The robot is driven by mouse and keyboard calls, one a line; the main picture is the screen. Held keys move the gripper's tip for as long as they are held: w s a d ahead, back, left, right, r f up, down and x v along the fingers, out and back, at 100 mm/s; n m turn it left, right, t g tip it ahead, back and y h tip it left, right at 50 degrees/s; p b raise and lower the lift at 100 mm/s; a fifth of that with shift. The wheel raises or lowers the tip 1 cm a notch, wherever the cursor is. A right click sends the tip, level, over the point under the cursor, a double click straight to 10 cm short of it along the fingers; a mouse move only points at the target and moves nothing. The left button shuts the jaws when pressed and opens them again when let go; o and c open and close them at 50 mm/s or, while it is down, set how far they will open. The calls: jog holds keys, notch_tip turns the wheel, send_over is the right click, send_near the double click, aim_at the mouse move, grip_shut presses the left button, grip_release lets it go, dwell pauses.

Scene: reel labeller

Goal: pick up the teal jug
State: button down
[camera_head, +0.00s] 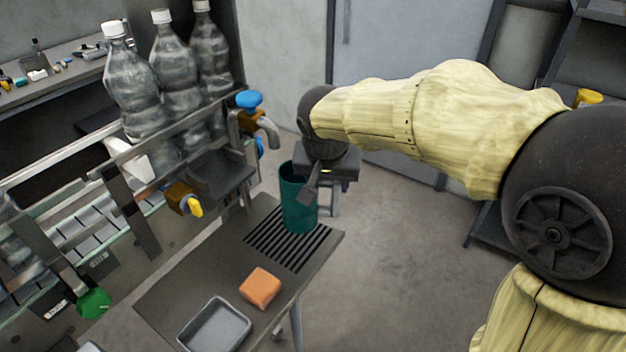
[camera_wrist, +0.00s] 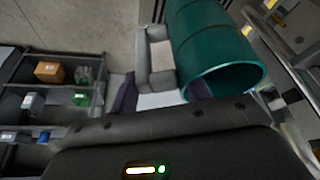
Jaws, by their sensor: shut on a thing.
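The teal jug (camera_head: 296,213) is upright at the slotted end of the small metal table, with its base over the dark slots. I cannot tell whether it touches them. My gripper (camera_head: 318,185) is at the jug's right side, near the rim, and is shut on it. In the wrist view the jug (camera_wrist: 215,45) fills the upper right, its open mouth facing the camera. A grey handle on its side lies between my fingers (camera_wrist: 162,92); one finger is partly hidden at the jug's mouth.
An orange block (camera_head: 260,287) and a grey tray (camera_head: 214,326) sit on the table (camera_head: 205,262). A blue-handled tap (camera_head: 250,100) and bottles (camera_head: 180,75) stand to the left. Shelves with small boxes (camera_wrist: 49,72) show in the wrist view. Open floor lies to the right.

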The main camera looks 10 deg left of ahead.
jog(key=s+d+b, duration=0.1)
jog(key=s+d, duration=0.2)
jog(key=d, duration=0.4)
jog(key=s+d, duration=0.3)
jog(key=d, duration=0.4)
jog(key=shift+b, duration=0.4)
jog(key=shift+w, duration=0.15)
jog(key=w+d+f, duration=0.7)
jog(key=w+f, duration=0.2)
jog(key=f, duration=0.4)
jog(key=w+d+f, duration=0.1)
jog(key=d+f, duration=0.3)
jog(key=f, duration=0.5)
jog(key=w+d+f, duration=0.1)
jog(key=d+f, duration=0.4)
jog(key=f, duration=0.4)
jog(key=shift+f, duration=0.3)
jog(key=shift+w, duration=0.1)
